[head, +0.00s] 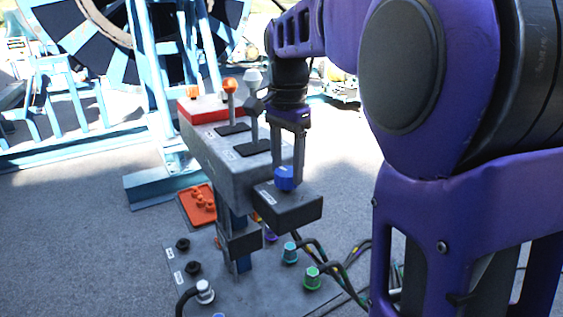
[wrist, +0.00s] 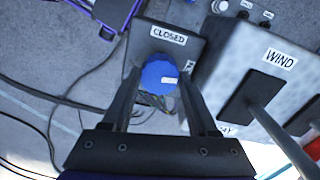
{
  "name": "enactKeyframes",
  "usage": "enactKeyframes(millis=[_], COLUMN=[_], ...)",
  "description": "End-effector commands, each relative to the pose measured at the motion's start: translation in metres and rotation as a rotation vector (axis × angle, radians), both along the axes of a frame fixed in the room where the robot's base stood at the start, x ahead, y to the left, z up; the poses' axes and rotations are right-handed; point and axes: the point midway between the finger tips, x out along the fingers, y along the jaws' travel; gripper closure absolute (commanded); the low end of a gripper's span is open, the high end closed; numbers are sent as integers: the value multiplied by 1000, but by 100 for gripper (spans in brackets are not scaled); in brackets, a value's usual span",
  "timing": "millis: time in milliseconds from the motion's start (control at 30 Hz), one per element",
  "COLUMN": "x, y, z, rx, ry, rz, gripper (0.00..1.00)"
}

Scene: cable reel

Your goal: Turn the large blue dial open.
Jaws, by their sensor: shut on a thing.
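The large blue dial (head: 286,178) sits on top of a dark box (head: 297,209) fixed to the side of the grey control console (head: 225,145). In the wrist view the blue dial (wrist: 159,76) is round, with a small white mark on its right side. A CLOSED label (wrist: 168,35) lies beyond it on the box, and a second label at the right is partly hidden. My gripper (head: 287,170) points down from above, with its fingers on either side of the dial. It is shut on the dial, whose far edge stays visible between the fingers (wrist: 158,85).
A WIND label (wrist: 279,58) is on the console. Below, a base plate carries green connectors (head: 312,278) and cables. A large blue reel frame stands behind.

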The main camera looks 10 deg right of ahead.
Motion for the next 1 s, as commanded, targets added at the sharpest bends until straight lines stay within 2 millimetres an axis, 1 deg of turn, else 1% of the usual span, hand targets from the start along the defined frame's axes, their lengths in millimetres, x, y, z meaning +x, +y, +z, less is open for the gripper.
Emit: enactKeyframes(millis=[200, 400, 967, 1000], x=[1, 0, 0, 0], y=[-1, -1, -1, -1], z=[0, 0, 0, 0], rx=[-1, -1, -1, -1], ry=[-3, -3, -3, -3], rz=[-123, -186, -212, -212], gripper=[96, 96, 96, 33])
